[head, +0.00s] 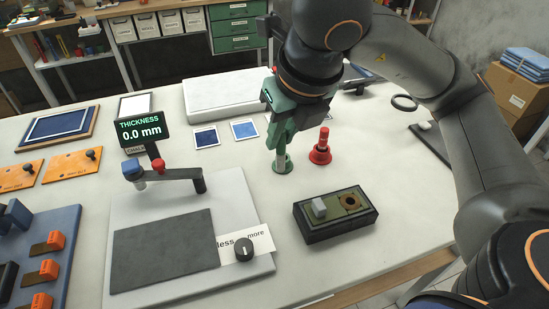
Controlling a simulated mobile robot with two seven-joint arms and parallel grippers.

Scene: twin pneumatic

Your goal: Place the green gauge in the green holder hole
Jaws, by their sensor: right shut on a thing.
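My right gripper (282,143) reaches down from above at the middle of the table and is shut on the green gauge. The jaws hide most of the gauge. A red flanged piece (320,152) with a narrower upright top stands just to the right, apart from the gripper. My left gripper is out of view.
A black box (336,228) with a grey block and a round hole lies in front. At left stand a thickness display (140,130) and a plate with a dark pad (166,250) and knob. A white slab (224,98) lies behind. Bare table surrounds the red piece.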

